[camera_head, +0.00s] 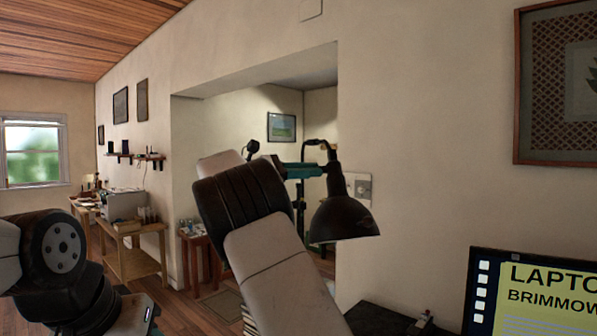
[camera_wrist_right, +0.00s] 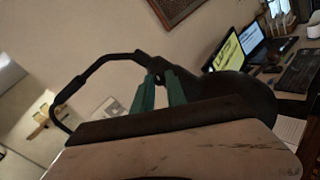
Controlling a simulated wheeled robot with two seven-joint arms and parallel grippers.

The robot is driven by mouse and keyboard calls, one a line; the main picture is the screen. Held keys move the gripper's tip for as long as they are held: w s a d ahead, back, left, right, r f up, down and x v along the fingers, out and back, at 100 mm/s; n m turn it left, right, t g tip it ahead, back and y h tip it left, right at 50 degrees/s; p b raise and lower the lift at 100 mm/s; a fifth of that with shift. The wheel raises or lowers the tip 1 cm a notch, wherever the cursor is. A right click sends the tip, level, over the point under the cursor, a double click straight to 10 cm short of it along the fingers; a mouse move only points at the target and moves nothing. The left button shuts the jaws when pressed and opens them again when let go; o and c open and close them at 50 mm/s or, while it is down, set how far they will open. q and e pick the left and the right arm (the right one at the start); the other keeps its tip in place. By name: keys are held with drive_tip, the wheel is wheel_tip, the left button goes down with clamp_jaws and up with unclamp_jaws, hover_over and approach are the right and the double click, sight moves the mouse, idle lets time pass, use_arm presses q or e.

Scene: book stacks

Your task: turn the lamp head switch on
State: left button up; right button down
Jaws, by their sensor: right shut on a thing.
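The desk lamp has a dark, bell-shaped head (camera_head: 345,215) that hangs shade-down near the middle of the head view. Its thin, curved arm rises behind it and shows in the wrist view (camera_wrist_right: 97,65). My right gripper (camera_head: 318,170) has teal fingers and reaches the top of the lamp head from the left. In the right wrist view the fingers (camera_wrist_right: 160,80) are shut on a small dark part at the lamp head's neck, the lamp head switch (camera_wrist_right: 156,66). The switch's setting and the bulb are hidden. My left gripper is out of view; only my left arm shows.
A laptop (camera_head: 535,295) with a yellow screen stands at the lower right. A dark desk surface (camera_head: 375,320) lies below the lamp. A framed picture (camera_head: 555,85) hangs on the right wall. A wooden bench (camera_head: 130,262) stands at far left.

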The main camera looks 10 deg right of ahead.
drive_tip(key=m, duration=1.1)
drive_tip(key=shift+m, duration=0.6)
drive_tip(key=shift+r, duration=0.1)
drive_tip(key=c, duration=1.3)
unclamp_jaws()
drive_tip(key=shift+c, duration=0.2)
drive_tip(key=a, duration=0.7)
drive_tip(key=shift+s+a+f, duration=0.2)
drive_tip(key=shift+s+a, duration=0.1)
drive_tip(key=shift+a, duration=0.1)
drive_tip(key=shift+a, duration=0.15)
